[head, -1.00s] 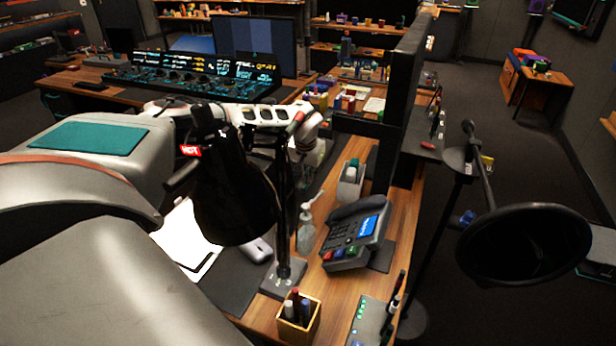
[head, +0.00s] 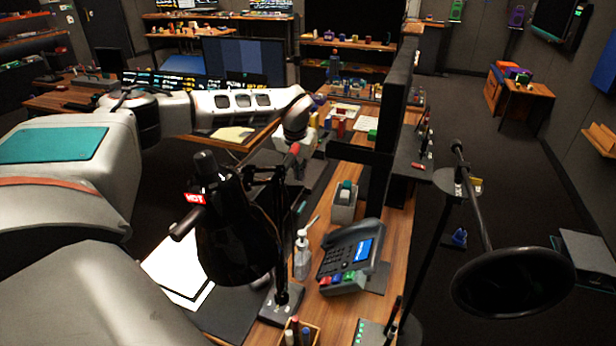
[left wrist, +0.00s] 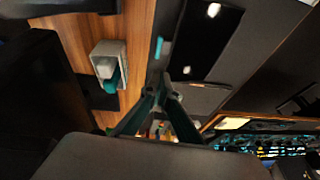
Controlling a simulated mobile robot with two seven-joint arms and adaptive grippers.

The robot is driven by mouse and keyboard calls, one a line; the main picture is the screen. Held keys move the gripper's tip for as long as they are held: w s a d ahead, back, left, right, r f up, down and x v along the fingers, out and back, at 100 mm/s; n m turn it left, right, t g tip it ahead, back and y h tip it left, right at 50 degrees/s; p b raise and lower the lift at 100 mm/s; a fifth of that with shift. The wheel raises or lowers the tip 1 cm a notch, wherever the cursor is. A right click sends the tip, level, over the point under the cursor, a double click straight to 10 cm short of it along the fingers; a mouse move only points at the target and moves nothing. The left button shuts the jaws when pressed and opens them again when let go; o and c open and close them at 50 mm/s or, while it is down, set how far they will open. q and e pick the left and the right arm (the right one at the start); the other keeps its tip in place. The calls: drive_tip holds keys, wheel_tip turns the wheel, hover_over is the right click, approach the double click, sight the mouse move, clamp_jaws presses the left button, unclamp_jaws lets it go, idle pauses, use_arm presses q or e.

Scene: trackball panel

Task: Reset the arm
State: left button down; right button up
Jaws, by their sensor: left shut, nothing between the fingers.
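My left arm (head: 245,105) reaches in from the left, stretched across the desk above the lamp. Its wrist bends down at the right end, and the left gripper (head: 299,168) hangs there, partly hidden behind the lamp's arm. In the left wrist view the two teal fingers of the left gripper (left wrist: 162,90) meet at their tips with nothing between them. They are above a dark surface, beside a grey box with a teal item (left wrist: 110,68). My right gripper is in neither view.
A black desk lamp (head: 235,235) stands close in front of the arm. A phone (head: 350,260), a pump bottle (head: 302,255) and a small box (head: 344,205) stand on the wooden desk. A dark upright monitor (head: 394,110) is right of the gripper. A black round shade (head: 512,283) is at right.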

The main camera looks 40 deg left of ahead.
use_arm(q)
drive_tip(key=shift+r, duration=0.15)
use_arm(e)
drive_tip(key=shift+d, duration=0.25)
use_arm(q)
hover_over(303, 206)
drive_tip(key=f, duration=0.6)
drive_tip(key=s+f, duration=0.1)
drive_tip(key=f, duration=0.3)
drive_tip(key=shift+d, duration=0.1)
drive_tip(key=shift+b+x, duration=0.95)
drive_tip(key=shift+x, duration=0.1)
drive_tip(key=shift+s+d+f+b, duration=0.1)
drive_tip(key=shift+d+f+b, duration=0.15)
drive_tip(key=shift+f+b, duration=0.6)
drive_tip(key=shift+b, duration=0.3)
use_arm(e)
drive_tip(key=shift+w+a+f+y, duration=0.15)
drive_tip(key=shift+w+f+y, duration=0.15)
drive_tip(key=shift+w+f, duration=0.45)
use_arm(q)
drive_tip(key=shift+r, duration=0.15)
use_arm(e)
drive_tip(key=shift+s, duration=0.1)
